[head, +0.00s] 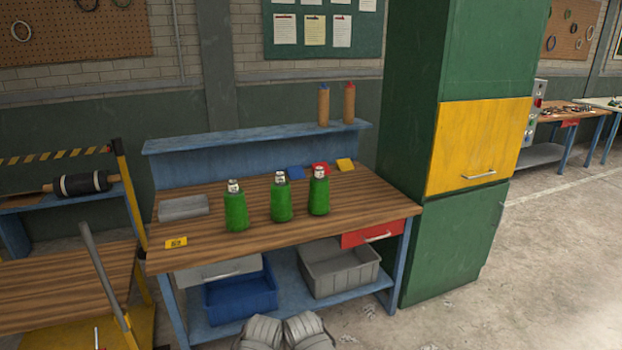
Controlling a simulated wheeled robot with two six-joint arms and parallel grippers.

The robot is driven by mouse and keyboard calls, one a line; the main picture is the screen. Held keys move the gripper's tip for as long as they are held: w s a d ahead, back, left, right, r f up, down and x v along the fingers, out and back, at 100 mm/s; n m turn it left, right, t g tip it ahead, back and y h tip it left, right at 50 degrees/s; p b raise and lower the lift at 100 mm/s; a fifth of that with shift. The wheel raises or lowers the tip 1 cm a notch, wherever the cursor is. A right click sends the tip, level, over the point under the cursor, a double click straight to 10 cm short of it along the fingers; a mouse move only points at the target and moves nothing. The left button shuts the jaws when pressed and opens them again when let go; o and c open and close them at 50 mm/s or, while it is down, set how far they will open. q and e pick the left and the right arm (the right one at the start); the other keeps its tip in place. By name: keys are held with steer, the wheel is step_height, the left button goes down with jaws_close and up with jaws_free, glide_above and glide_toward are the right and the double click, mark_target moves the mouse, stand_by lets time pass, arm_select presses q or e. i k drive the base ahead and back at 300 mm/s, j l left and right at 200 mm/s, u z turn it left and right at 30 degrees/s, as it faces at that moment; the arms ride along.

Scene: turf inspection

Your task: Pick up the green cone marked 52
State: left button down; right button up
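Three green cones with white marked tops stand upright in a row on the wooden bench top. They are the left cone (236,211), the middle cone (281,202) and the right cone (319,195). Each top carries dark marks too small to read, so I cannot tell which one is marked 52. The cones stand apart from each other, and nothing holds them. I see no gripper fingers in the head view. Two grey rounded parts at the bottom edge look like my own arms, cut off by the frame.
The bench (371,208) also holds a grey block (183,207) and blue, red and yellow pieces at the back. A blue shelf (250,138) behind carries two brown cylinders. A green and yellow cabinet (477,145) stands close at right. Bare floor lies at front right.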

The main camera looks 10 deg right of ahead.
mark_target(236, 214)
steer(key=i+j+z, duration=0.25)
steer(key=i, duration=0.25)
steer(key=i+j+z, duration=0.1)
steer(key=i+z, duration=0.15)
steer(key=i, duration=0.25)
